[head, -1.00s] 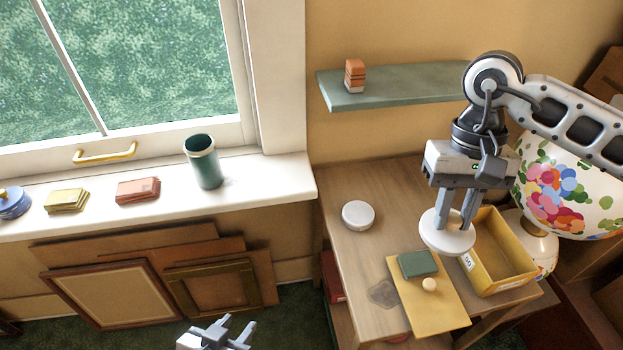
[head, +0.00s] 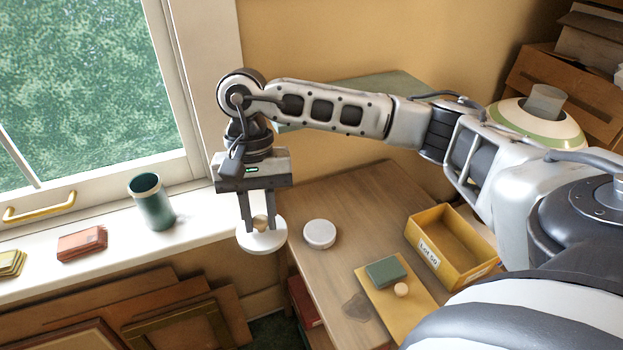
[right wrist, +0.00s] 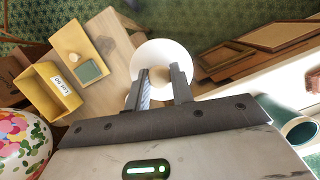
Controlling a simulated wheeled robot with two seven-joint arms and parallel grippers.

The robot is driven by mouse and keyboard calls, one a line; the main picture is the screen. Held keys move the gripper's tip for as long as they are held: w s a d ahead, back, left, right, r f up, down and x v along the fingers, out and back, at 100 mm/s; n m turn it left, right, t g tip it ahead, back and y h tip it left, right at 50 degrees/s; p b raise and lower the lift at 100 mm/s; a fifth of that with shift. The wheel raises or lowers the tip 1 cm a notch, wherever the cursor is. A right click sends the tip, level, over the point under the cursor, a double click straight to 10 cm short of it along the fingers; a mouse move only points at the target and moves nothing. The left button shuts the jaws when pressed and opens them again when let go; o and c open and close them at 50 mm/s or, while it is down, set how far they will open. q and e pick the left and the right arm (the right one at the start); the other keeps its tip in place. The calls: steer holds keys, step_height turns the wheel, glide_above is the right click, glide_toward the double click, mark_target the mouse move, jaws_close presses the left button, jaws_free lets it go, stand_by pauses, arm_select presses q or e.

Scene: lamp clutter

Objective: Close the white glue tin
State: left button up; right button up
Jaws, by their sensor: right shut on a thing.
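The white glue tin (head: 319,234) appears to be the low, round white thing standing on the wooden table near its left edge. My right gripper (head: 259,222) is shut on the pale knob of a round white lid (head: 262,243). The lid hangs roughly level, left of the tin in the head view and apart from it. In the right wrist view the lid (right wrist: 165,62) shows beyond the fingertips (right wrist: 158,80), and what may be the tin is mostly hidden behind a finger. My left gripper is not in view.
A green cup (head: 152,202) stands on the windowsill. The tabletop behind the tin is clear.

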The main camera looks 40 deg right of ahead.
arm_select(q)
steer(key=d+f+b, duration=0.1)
steer(key=b, duration=0.3)
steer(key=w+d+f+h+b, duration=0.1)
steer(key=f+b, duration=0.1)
steer(key=b, duration=0.3)
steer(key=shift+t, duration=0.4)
arm_select(e)
steer(key=w+d+f+m+t, duration=0.1)
steer(key=d+m, duration=0.4)
steer(key=m, duration=0.5)
steer(key=w+d+f+m+t+h, duration=0.1)
steer(key=d+f+m+t, duration=0.2)
steer(key=d+f+m, duration=0.3)
steer(key=w+d+f+m+t+h, duration=0.1)
steer(key=d+f+m, duration=0.3)
steer(key=m, duration=1)
steer(key=shift+w+d+f+m+t, duration=0.25)
steer(key=shift+w+d+m+t, duration=0.2)
steer(key=shift+d, duration=0.8)
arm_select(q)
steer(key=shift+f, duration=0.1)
